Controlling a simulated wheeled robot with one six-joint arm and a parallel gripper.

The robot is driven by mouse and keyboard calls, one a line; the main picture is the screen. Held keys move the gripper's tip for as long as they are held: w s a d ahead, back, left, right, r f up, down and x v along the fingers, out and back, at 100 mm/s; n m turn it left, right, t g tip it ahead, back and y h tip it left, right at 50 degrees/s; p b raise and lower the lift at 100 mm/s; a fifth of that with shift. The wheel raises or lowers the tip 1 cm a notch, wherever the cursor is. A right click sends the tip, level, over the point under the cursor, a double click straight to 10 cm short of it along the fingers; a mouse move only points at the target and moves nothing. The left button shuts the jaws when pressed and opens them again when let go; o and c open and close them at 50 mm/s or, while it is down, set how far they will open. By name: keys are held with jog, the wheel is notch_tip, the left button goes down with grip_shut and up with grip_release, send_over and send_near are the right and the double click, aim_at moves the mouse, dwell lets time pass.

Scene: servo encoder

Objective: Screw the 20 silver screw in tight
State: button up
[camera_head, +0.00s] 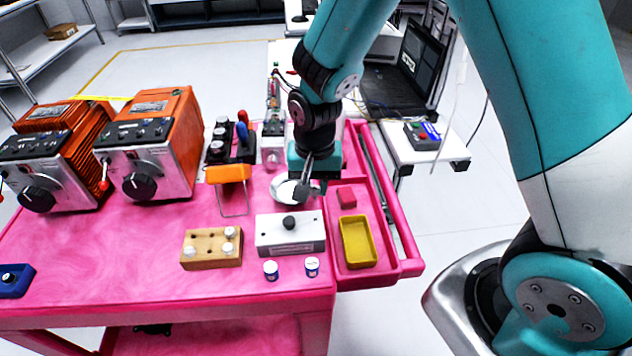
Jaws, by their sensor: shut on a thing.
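My gripper (306,188) points down above the pink cart, over a round white dish (282,190) and just behind a white box. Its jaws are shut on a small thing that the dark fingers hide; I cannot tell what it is. A wooden block (208,262) with holes stands at the front and holds several silver-topped pieces (229,233). I cannot read a number 20 on any piece.
Two orange machines (160,150) stand at the left of the pink cart (120,260). An orange-handled wire stand (229,174) is left of my gripper. The right-hand tray holds a yellow bin (357,242) and a red block (346,196). The cart's front left is mostly clear.

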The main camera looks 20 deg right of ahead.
aim_at(315, 211)
jog(key=shift+f+b, duration=2.75)
jog(key=shift+f, duration=0.6)
jog(key=shift+s+r+p, duration=0.1)
jog(key=shift+r+p, duration=0.15)
jog(key=shift+p, duration=0.1)
jog(key=shift+f+b, duration=0.6)
jog(key=shift+f, duration=0.4)
